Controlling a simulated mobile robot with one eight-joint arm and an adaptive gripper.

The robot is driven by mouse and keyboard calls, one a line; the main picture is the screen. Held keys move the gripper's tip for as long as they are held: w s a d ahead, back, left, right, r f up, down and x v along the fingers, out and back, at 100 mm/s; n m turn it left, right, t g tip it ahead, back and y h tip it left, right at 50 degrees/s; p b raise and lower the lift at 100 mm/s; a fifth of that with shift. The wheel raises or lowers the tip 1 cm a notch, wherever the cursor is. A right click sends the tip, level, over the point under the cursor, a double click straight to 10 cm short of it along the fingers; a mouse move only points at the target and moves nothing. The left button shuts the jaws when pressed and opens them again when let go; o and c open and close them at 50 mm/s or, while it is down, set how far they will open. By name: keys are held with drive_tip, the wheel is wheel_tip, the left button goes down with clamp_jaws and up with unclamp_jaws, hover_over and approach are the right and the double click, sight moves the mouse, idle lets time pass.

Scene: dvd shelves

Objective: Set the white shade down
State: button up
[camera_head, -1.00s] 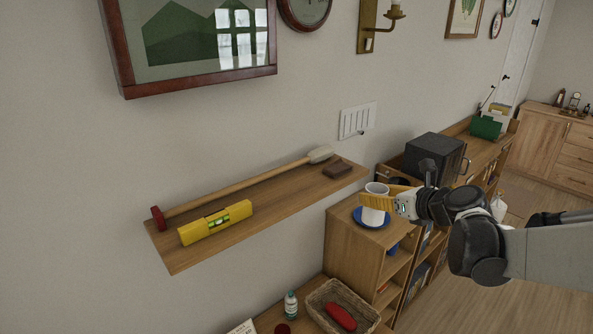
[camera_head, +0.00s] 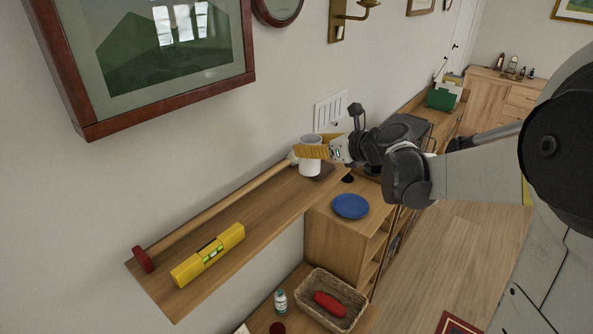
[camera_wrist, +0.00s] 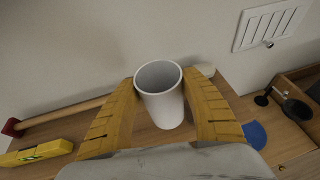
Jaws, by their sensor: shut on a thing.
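The white shade (camera_head: 311,160) is a plain white, open-topped tapered cylinder. My gripper (camera_head: 316,151) has yellow-orange fingers and is shut on it, near the right end of the wooden wall shelf (camera_head: 262,222). In the wrist view the white shade (camera_wrist: 160,92) stands upright between the two fingers of my gripper (camera_wrist: 160,105), with its open rim towards the camera.
A long-handled mallet (camera_head: 220,211) lies along the back of the shelf, and a yellow level (camera_head: 208,255) lies at its left front. A blue plate (camera_head: 350,206) lies bare on the lower cabinet. A basket (camera_head: 331,298) with a red item stands below. The shelf's middle front is clear.

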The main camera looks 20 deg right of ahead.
drive_tip(key=shift+s+a+f+b, duration=0.15)
drive_tip(key=shift+a+f, duration=0.4)
drive_tip(key=shift+f, duration=0.5)
drive_tip(key=shift+a+f+b, duration=0.1)
drive_tip(key=shift+a+f, duration=0.5)
drive_tip(key=shift+f, duration=0.4)
drive_tip(key=shift+s+a+f+b, duration=0.15)
drive_tip(key=shift+a+f, duration=0.4)
drive_tip(key=shift+f, duration=0.5)
drive_tip(key=shift+w+f, duration=0.1)
drive_tip(key=shift+f, duration=0.05)
drive_tip(key=o, duration=1.2)
